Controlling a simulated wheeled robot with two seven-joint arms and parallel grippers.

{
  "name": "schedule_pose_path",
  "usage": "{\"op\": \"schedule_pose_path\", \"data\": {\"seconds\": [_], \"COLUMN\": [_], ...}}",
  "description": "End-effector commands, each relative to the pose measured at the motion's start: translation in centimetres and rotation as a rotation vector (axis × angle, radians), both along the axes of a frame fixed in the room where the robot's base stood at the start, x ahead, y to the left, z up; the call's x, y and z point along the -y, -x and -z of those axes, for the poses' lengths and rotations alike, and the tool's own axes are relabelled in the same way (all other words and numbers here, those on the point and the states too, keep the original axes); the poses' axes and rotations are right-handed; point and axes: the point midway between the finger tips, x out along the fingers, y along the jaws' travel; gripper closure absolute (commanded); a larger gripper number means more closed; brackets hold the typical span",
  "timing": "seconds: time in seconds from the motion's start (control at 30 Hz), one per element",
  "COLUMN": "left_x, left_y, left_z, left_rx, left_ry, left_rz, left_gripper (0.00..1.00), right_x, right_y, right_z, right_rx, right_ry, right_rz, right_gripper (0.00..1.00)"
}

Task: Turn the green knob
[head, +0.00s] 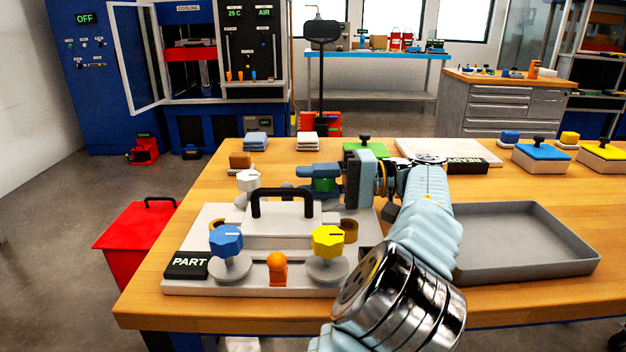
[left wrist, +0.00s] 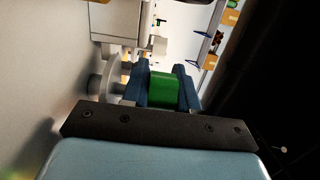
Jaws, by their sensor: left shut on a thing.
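The green knob (head: 324,185) is at the back right of the pale part plate (head: 200,285), mostly hidden behind my gripper. My left gripper (head: 318,178) is shut on it from the right side. In the left wrist view the green knob (left wrist: 163,92) sits between the two blue fingers of the left gripper (left wrist: 166,80). The knob's pointer mark cannot be made out. A blue knob (head: 226,241), a yellow knob (head: 328,241) and a white knob (head: 248,180) stand on the same plate. My right gripper is not in view.
A black handle (head: 284,193) rises from the plate's middle block, close to my left gripper. An orange peg (head: 276,267) stands at the front. A grey tray (head: 530,262) lies on the right. A green lidded box (head: 366,149) stands behind the gripper.

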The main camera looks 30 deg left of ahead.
Motion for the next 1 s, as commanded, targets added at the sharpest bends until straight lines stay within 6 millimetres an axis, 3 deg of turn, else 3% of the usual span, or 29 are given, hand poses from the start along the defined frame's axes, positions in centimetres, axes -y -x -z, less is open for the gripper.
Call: {"op": "schedule_pose_path", "data": {"seconds": [0.3,0.77,0.8,1.0], "left_x": [0.21,0.16,0.16,0.13], "left_y": [0.09,0.15,0.15,0.16], "left_z": [0.11,0.1,0.1,0.06], "left_rx": [-0.001,-0.002,-0.002,-0.001], "left_ry": [0.001,0.003,0.003,0.002], "left_rz": [-0.103,-0.117,-0.117,-0.117], "left_gripper": [1.0,1.0,0.67,0.66], "right_x": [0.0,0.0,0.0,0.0], "right_y": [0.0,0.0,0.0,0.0], "right_z": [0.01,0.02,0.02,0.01], "right_rx": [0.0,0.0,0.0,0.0], "right_ry": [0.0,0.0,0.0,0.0], "right_rz": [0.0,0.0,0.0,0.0], "right_gripper": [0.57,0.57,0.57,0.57]}}
